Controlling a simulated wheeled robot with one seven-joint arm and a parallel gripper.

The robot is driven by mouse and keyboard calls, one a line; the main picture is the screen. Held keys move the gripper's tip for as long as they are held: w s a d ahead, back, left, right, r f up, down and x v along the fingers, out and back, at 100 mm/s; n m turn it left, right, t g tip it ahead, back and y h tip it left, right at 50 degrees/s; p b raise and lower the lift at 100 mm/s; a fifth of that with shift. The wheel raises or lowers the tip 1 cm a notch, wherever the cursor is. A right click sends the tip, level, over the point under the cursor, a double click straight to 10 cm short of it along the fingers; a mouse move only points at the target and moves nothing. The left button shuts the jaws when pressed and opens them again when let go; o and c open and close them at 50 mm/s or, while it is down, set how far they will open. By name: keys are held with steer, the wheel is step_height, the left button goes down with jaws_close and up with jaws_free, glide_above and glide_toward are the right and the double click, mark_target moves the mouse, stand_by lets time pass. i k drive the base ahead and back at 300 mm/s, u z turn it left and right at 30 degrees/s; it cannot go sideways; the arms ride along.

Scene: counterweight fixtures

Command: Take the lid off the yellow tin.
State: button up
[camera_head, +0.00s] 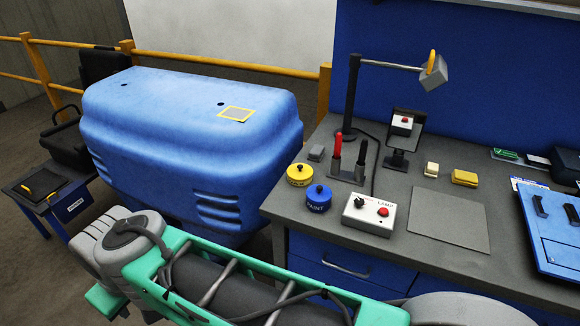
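The yellow tin (299,177) stands upright near the left edge of the grey workbench (440,263). My arm crosses the foreground below the bench. My gripper does not show, so whether it is open or shut is hidden.
A lamp (434,72) overhangs the bench. A large blue housing (190,125) stands left.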

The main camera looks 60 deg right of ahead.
mark_target(298, 172)
steer(key=z, duration=0.5)
steer(key=i, duration=0.8)
steer(key=z, duration=0.95)
steer(key=i, duration=0.3)
steer(key=z, duration=0.3)
